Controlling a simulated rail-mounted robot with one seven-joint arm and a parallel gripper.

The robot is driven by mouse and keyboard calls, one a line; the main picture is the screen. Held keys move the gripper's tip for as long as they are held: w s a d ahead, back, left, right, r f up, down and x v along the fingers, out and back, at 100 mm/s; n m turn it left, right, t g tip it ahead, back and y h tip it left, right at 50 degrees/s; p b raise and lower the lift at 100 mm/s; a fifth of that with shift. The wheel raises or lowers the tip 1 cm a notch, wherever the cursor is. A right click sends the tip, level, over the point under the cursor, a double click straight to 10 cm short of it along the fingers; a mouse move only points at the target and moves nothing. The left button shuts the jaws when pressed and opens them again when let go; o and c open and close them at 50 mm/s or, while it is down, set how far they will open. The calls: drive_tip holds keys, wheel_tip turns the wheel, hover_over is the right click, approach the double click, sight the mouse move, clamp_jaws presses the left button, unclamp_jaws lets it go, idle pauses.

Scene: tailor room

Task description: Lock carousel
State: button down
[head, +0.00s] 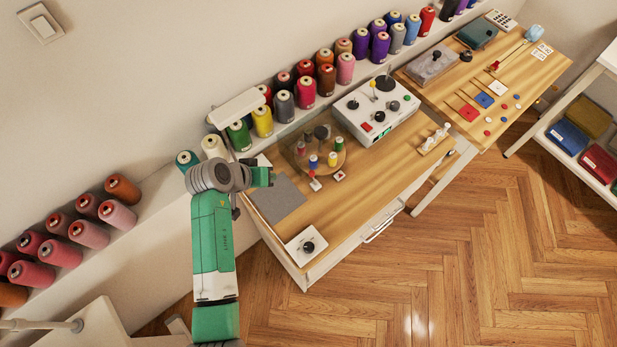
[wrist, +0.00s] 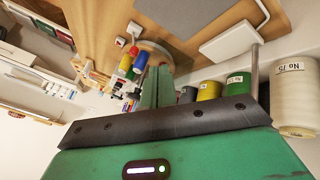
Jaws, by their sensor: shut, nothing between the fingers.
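The carousel (head: 301,163) is a round wooden disc on the wooden table, carrying several small coloured spools under what looks like a clear cover. It also shows in the wrist view (wrist: 155,48), partly hidden behind my fingers.
A white control box (head: 377,118) with knobs stands behind and right of the carousel. A grey mat (head: 277,199) lies on the left of the table, with a knob on a white plate (head: 306,246) in front. Thread spools (head: 263,121) line the back ledge. The front right tabletop is clear.

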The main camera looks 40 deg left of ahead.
drive_tip(key=shift+s+f, duration=0.1)
drive_tip(key=shift+f, duration=0.1)
drive_tip(key=b+x, duration=0.2)
drive_tip(key=x, duration=0.8)
drive_tip(key=shift+f+b, duration=0.25)
drive_tip(key=shift+b, duration=0.05)
drive_tip(key=shift+w+d+r+p, duration=0.2)
drive_tip(key=shift+w+d+r, duration=0.05)
drive_tip(key=shift+w+d, duration=0.25)
drive_tip(key=shift+w+d+r+p, duration=0.15)
drive_tip(key=shift+w+d+r, duration=0.15)
drive_tip(key=shift+w+d, duration=0.25)
drive_tip(key=shift+w+d+r, duration=0.1)
drive_tip(key=shift+w+d, duration=0.2)
drive_tip(key=shift+w, duration=0.1)
drive_tip(key=shift+s+r, duration=0.1)
